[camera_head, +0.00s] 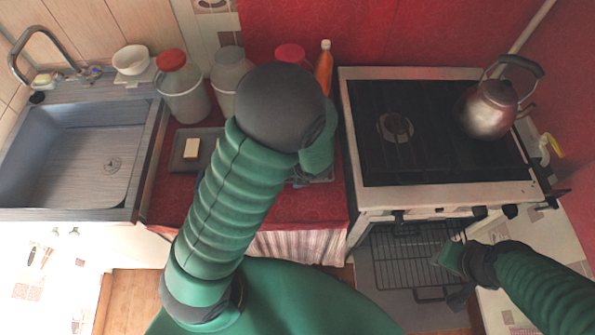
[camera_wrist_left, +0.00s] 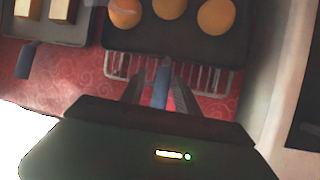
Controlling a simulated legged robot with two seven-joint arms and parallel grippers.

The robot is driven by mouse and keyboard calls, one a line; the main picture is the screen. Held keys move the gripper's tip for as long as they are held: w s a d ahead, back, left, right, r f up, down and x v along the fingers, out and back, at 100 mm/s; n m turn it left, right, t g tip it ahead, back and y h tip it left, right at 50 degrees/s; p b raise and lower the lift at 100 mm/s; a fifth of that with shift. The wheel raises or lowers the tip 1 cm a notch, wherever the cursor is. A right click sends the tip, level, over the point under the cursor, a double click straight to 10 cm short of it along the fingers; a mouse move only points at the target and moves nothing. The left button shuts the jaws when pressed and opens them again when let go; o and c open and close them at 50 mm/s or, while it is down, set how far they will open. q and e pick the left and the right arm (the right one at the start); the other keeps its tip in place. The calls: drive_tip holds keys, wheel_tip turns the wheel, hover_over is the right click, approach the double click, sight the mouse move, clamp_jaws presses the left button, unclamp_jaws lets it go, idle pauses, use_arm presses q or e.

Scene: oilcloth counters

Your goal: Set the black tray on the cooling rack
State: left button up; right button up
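The black tray (camera_wrist_left: 205,45) holds several round orange-brown buns in the left wrist view. Its blue handle (camera_wrist_left: 162,88) points toward me. The cooling rack (camera_wrist_left: 212,78), of pale wire, shows beneath the tray's near edge; whether they touch is unclear. My left gripper (camera_wrist_left: 160,82) has one finger on each side of the handle, with gaps that look open. In the head view my left arm hides this gripper and most of the tray and rack. My right gripper (camera_head: 452,268) is low at the right by the oven; its finger opening is unclear.
A second dark tray (camera_head: 208,140) with pale blocks lies left on the red cloth. Lidded jars (camera_head: 182,92) and an orange bottle (camera_head: 324,68) stand behind. The sink (camera_head: 75,160) is left. The stove (camera_head: 425,125) with kettle (camera_head: 490,108) is right, above an oven rack (camera_head: 405,262).

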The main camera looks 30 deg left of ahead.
use_arm(q)
drive_tip(key=shift+o, duration=0.2)
drive_tip(key=shift+d+r, duration=0.2)
drive_tip(key=s+d+r+n+h+p, duration=0.1)
drive_tip(key=s+r+n, duration=0.3)
drive_tip(key=n, duration=1.1)
drive_tip(key=s+d+r+n+h+p, duration=0.2)
drive_tip(key=s+r+n+h+p, duration=0.1)
drive_tip(key=r+n, duration=0.8)
drive_tip(key=s+n+p, duration=0.1)
drive_tip(key=n, duration=0.3)
drive_tip(key=shift+s+d+n, duration=0.15)
drive_tip(key=shift+s+n, duration=0.05)
drive_tip(key=shift+n, duration=0.1)
drive_tip(key=shift+d, duration=0.1)
